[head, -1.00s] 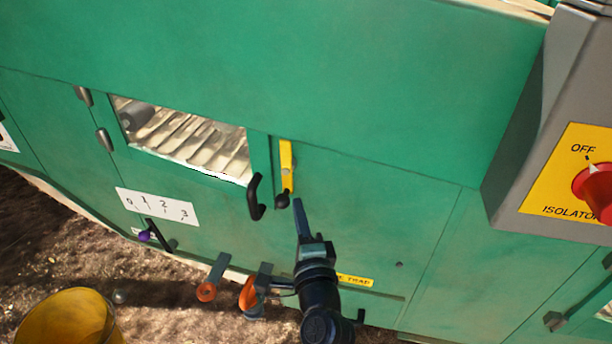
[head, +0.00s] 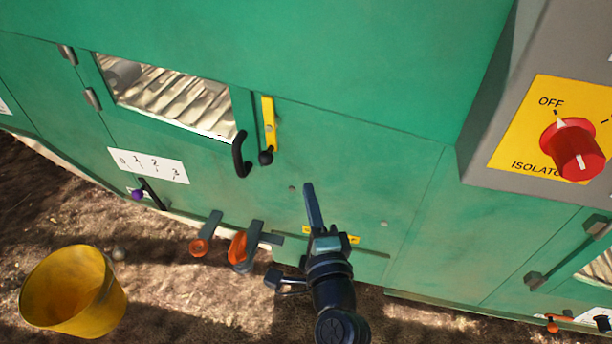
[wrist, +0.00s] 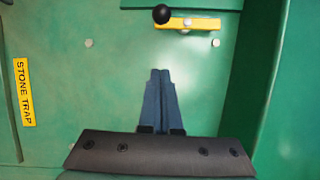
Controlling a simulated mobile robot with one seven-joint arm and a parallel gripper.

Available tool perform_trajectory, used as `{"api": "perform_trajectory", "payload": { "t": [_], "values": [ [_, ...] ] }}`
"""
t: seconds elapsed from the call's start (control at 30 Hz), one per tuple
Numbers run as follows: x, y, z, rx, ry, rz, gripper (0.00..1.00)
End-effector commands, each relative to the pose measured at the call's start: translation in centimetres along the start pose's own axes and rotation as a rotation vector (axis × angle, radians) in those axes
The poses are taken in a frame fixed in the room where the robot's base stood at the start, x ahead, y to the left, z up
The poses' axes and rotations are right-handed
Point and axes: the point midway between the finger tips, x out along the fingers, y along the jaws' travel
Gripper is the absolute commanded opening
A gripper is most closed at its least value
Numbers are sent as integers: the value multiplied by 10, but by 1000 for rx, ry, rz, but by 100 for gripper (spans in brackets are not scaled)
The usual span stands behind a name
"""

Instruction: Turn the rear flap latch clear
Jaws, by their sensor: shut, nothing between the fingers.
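The flap latch (head: 269,123) is a yellow bar on the green panel, just right of the windowed flap (head: 240,104). It stands upright in the head view, with its black ball knob (head: 266,157) at the lower end. In the wrist view the latch (wrist: 195,24) lies across the top, its knob (wrist: 161,14) at the left. My gripper (head: 308,186) is shut and empty, its blue-grey fingers together. It is below and right of the knob, apart from it. The wrist view shows the fingertips (wrist: 160,72) below the latch, with bare panel between.
A grey isolator box (head: 490,120) with a red knob (head: 572,150) juts out at right. A black handle (head: 241,154) is beside the latch. Orange-ended levers (head: 238,247) stick out low, left of my arm. A yellow bucket (head: 75,290) stands on the ground. A STONE TRAP label (wrist: 24,92) is on the panel.

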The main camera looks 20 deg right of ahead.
Motion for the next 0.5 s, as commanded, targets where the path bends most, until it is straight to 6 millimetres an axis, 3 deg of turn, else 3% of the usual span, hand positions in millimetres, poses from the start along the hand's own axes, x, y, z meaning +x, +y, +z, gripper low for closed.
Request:
{"api": "perform_trajectory", "payload": {
  "t": [0.2,0.5],
  "values": [
    [-25,0,0,-1,0,1,0],
    [-30,-1,0,-1,0,0,0]
  ]
}}
